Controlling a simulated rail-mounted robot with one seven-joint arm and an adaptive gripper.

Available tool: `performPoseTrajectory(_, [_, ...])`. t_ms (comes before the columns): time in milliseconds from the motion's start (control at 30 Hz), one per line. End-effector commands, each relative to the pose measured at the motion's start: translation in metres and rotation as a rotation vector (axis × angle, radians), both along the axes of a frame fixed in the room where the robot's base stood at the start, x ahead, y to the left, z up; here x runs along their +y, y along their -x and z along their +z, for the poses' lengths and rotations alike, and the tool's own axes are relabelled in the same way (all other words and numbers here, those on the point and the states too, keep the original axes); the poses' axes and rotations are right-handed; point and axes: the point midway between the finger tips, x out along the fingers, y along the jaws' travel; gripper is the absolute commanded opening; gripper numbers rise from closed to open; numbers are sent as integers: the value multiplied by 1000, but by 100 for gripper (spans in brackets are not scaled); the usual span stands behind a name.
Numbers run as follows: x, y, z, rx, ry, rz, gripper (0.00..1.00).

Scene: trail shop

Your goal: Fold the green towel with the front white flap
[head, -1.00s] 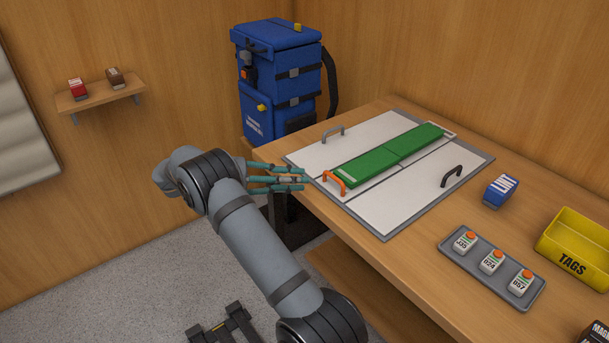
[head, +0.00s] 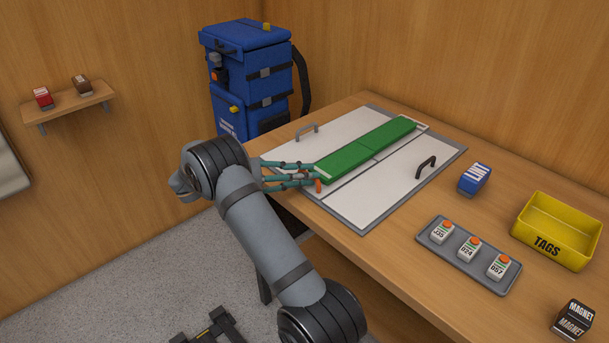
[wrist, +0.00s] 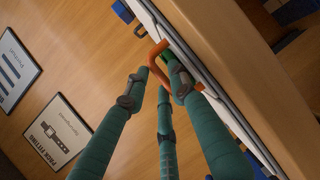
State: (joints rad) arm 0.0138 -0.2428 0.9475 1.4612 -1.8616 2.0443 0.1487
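The green towel (head: 350,160) lies as a long narrow strip along the middle of the white folding board, with a seam across it. An orange handle (head: 318,186) stands at the board's near-left end, by the towel's end; it also shows in the wrist view (wrist: 158,52). I take it to belong to the front white flap, which the towel mostly covers. My gripper (head: 313,175) is at this handle, its fingers pointing at the board. In the wrist view the fingers (wrist: 163,78) are spread, with the handle at and between their tips. I cannot tell whether they touch it.
White side panels (head: 290,145) carry a grey handle (head: 307,129) and a black handle (head: 426,165). On the table are a blue box (head: 474,179), a tray of tags (head: 437,258), a yellow bin (head: 590,245) and a dark box (head: 573,320). A blue backpack (head: 250,80) stands behind.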

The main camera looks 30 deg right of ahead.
Motion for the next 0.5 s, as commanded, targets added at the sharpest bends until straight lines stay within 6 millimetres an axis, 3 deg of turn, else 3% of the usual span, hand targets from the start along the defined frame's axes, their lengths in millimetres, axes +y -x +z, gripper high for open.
performPoseTrajectory(100, [0,0,0,0,0,0,24])
performPoseTrajectory(500, [0,0,0,0,0,0,1])
